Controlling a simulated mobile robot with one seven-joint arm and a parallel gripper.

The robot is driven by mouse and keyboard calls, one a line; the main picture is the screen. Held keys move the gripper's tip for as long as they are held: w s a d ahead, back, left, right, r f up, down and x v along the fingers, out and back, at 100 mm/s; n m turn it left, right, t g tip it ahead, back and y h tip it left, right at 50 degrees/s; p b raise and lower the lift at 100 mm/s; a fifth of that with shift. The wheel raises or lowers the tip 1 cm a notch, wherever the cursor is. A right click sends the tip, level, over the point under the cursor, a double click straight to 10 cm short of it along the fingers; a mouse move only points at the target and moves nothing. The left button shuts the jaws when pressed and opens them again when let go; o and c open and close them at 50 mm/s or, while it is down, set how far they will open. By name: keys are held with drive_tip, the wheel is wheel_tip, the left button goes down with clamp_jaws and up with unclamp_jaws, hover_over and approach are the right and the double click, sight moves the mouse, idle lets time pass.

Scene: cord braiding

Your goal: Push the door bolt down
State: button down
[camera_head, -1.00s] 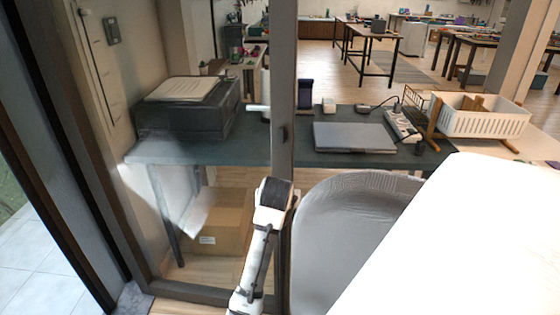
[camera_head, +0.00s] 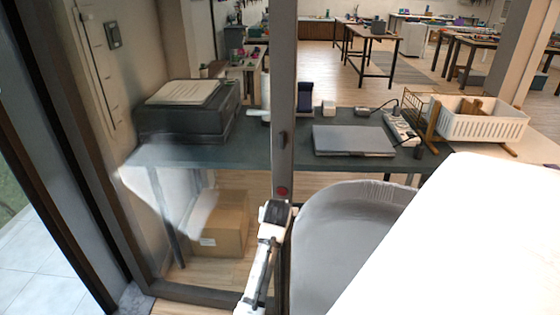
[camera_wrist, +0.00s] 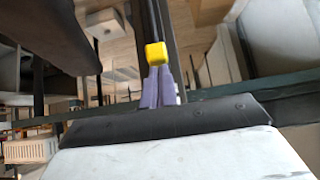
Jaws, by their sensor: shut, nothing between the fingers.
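A tall grey door post (camera_head: 284,90) runs down the middle of the head view, with a dark handle-like fitting (camera_head: 283,140) and a red round spot (camera_head: 283,191) below it. I cannot tell for certain which part is the bolt. My gripper (camera_head: 277,208) is at the post, just below the red spot; its fingers are hard to make out there. In the wrist view its purple-grey fingers (camera_wrist: 157,72) are together. A yellow block (camera_wrist: 155,53) sits right at their tips, against the dark post; I cannot tell whether it is touching or part of the fingers.
A grey rounded chair-like shape (camera_head: 340,240) is right of the post.

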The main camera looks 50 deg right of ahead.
drive_tip(key=shift+f+b, duration=0.55)
drive_tip(key=shift+f, duration=1.25)
drive_tip(key=w+d+r+p+v, duration=0.1)
drive_tip(key=r+p+v, duration=0.1)
drive_tip(key=v, duration=1.1)
drive_tip(key=shift+w+d+r, duration=0.15)
drive_tip(key=shift+d+r, duration=0.1)
drive_tip(key=shift+d, duration=0.1)
